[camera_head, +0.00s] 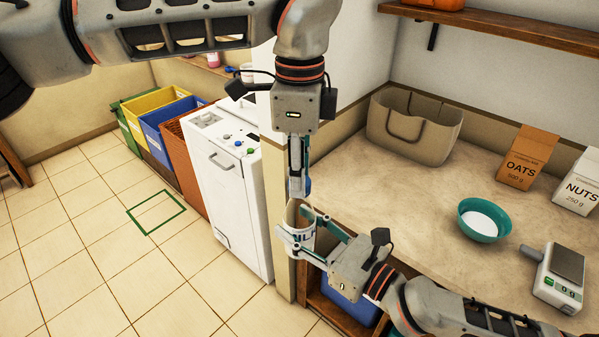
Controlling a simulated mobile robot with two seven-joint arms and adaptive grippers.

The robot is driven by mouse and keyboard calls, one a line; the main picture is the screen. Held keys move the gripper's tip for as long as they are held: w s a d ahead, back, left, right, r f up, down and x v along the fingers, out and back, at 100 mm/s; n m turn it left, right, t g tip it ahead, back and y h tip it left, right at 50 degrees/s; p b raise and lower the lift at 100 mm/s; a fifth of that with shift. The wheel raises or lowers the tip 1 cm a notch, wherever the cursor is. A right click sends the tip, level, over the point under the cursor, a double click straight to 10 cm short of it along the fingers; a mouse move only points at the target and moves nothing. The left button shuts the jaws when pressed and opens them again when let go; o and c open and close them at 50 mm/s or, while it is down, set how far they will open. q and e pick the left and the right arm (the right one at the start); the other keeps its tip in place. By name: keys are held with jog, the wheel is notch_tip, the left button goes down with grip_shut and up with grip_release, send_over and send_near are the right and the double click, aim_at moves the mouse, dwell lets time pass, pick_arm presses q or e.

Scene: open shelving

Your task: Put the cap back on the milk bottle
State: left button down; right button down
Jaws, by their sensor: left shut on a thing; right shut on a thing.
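A white milk bottle (301,238) with dark lettering is in the middle of the head view, at the left edge of the counter. My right gripper (308,232) is shut on it from the right, with fingers on both sides. My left gripper (299,188) points down just above the bottle and is shut on the blue cap (308,186), of which only a part shows beside the fingers. The bottle's mouth is largely hidden by the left fingers, so I cannot tell whether the cap touches it.
On the counter (400,210) stand a beige basket (413,127), an oats box (527,158), a nuts box (580,182), a teal bowl (485,220) and a scale (560,276). A white cabinet (232,195) and several coloured bins (165,118) stand left. A blue container (350,300) sits below.

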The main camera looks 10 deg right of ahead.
pick_arm(q)
jog(key=m, duration=0.5)
jog(key=shift+m, duration=0.4)
jog(key=m, duration=1.5)
jog(key=shift+m, duration=0.3)
jog(key=m, duration=1)
jog(key=shift+f, duration=0.1)
jog(key=m, duration=0.5)
jog(key=shift+m, duration=0.3)
jog(key=m, duration=0.4)
jog(key=shift+m, duration=0.3)
jog(key=c, duration=1.6)
grip_release()
jog(key=shift+c, duration=0.2)
